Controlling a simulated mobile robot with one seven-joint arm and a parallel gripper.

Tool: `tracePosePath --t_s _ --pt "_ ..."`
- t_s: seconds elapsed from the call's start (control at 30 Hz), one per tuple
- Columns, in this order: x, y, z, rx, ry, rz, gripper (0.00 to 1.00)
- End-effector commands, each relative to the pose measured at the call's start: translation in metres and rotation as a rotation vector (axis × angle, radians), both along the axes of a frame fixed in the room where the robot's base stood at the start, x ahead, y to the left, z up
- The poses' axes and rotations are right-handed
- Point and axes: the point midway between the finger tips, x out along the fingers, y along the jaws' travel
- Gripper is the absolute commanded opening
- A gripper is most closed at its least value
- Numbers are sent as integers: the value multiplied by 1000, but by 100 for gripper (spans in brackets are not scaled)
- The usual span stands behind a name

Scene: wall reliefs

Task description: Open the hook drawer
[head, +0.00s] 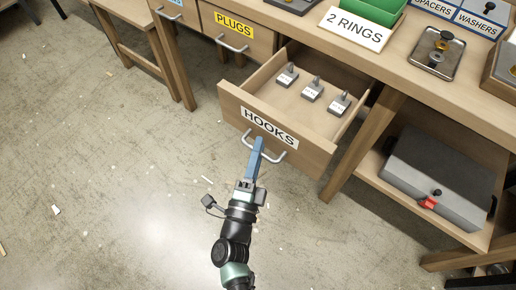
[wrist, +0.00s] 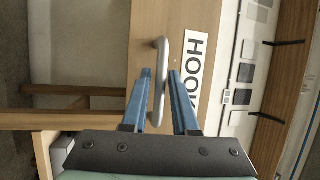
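The hook drawer (head: 285,135) is a light wooden drawer labelled HOOKS, and it stands pulled well out from the bench. Inside are three small grey blocks with dark hooks (head: 312,91). Its silver bar handle (head: 279,156) is on the front, under the label; it also shows upright in the wrist view (wrist: 162,62). My gripper (head: 257,143) is at the left part of the handle. The head view hides the exact contact.
The PLUGS drawer (head: 237,36) is closed to the left. On the bench top are a green bin (head: 372,9), a 2 RINGS sign (head: 354,28) and a metal tray (head: 436,55). A grey case (head: 440,172) sits on the lower shelf at right. The floor in front is mostly clear.

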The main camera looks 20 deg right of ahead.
Motion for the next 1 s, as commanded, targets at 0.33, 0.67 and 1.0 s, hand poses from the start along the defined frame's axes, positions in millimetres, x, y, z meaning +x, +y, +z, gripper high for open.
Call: tracePosePath --t_s 0.33,0.67,1.0 --pt "-20 11 -4 0 1 1 27" --pt "-82 45 -18 1 3 1 27" --pt "-111 61 -23 0 0 -1 27"
